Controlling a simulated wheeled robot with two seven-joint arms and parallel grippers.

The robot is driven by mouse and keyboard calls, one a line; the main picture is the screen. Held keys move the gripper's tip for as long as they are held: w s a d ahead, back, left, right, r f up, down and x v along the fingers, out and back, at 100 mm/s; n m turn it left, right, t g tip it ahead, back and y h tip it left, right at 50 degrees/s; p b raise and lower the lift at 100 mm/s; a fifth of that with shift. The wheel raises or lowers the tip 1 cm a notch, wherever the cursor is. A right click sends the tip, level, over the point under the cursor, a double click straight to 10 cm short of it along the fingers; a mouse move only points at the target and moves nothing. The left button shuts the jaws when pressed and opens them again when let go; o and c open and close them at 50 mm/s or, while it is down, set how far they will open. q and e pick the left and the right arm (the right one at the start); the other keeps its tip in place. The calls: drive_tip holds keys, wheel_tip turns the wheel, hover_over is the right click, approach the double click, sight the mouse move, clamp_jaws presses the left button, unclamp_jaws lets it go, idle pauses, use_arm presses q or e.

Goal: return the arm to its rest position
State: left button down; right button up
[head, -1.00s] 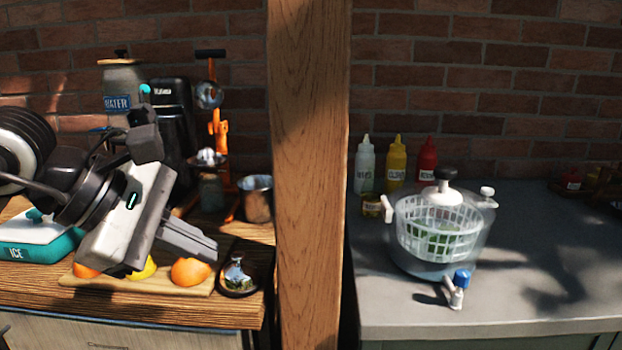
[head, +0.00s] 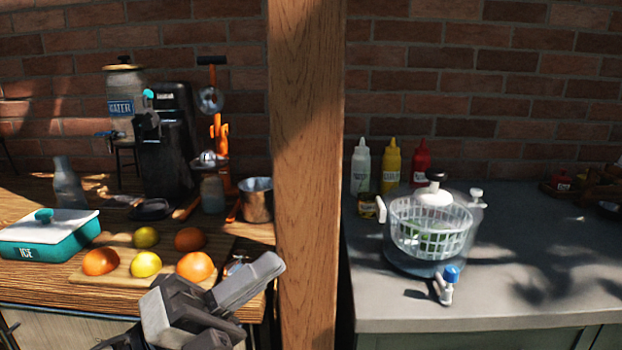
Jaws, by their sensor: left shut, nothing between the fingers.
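My left gripper (head: 268,268) shows at the bottom of the head view, in front of the wooden counter's front edge. Its fingers are shut, point up and to the right, and hold nothing. They overlap the right end of the cutting board in the picture and partly hide a small shiny dish (head: 236,266) there. My right gripper is not in view.
Several oranges and lemons sit on and behind the cutting board (head: 117,281). A teal ice box (head: 60,243) stands left. A wooden post (head: 308,200) divides the counters. A salad spinner (head: 430,225) and sauce bottles (head: 391,167) stand on the grey counter (head: 540,290).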

use_arm(q)
drive_tip(key=w+a+f+n+t+y, duration=0.1)
drive_tip(key=a+f+n+t+y, duration=0.35)
drive_tip(key=f+n+y, duration=0.6)
drive_tip(key=w+a+f+n+t+y, duration=0.25)
drive_tip(key=f+n+t+y, duration=0.35)
drive_tip(key=n, duration=0.8)
drive_tip(key=s+f+n+g+y, duration=0.1)
drive_tip(key=s+f+n+g, duration=0.3)
drive_tip(key=f, duration=0.5)
drive_tip(key=s+a+f+n+g+y, duration=0.1)
drive_tip(key=s+f+n+g, duration=0.3)
drive_tip(key=s+f, duration=0.4)
drive_tip(key=shift+s+f+n+g+p, duration=0.2)
drive_tip(key=shift+f+n+g+p, duration=0.2)
drive_tip(key=shift+f, duration=0.2)
drive_tip(key=shift+a, duration=0.1)
